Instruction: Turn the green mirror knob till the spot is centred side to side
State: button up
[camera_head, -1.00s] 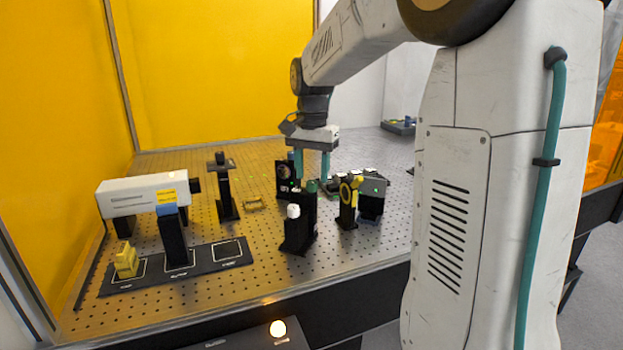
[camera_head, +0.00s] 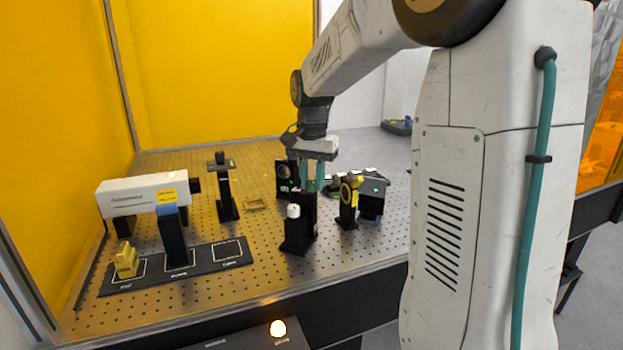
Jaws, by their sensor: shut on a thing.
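My gripper (camera_head: 312,186) points down with its teal fingers close together at the top of a black mirror mount (camera_head: 299,232). It is shut on the green mirror knob, which is mostly hidden between the fingers. A white knob (camera_head: 293,211) sticks out of the same mount, just left of the fingers and apart from them. A small green spot (camera_head: 375,190) shows on the dark box at the right; it is too small to tell whether it is centred.
A yellow-ringed mount (camera_head: 348,200) stands close to the right of my gripper. A black round-apertured mount (camera_head: 286,178) is close behind. The white laser housing (camera_head: 137,195) and the black tray (camera_head: 205,266) are at the left. Free breadboard lies between.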

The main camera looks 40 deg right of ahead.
jog(key=shift+n, duration=3.1)
jog(key=shift+w, duration=0.1)
jog(key=o, duration=1)
jog(key=shift+r, duration=3.95)
jog(key=shift+r, duration=0.1)
notch_tip(320, 180, up, 11)
send_over(312, 182)
jog(key=shift+w, duration=0.1)
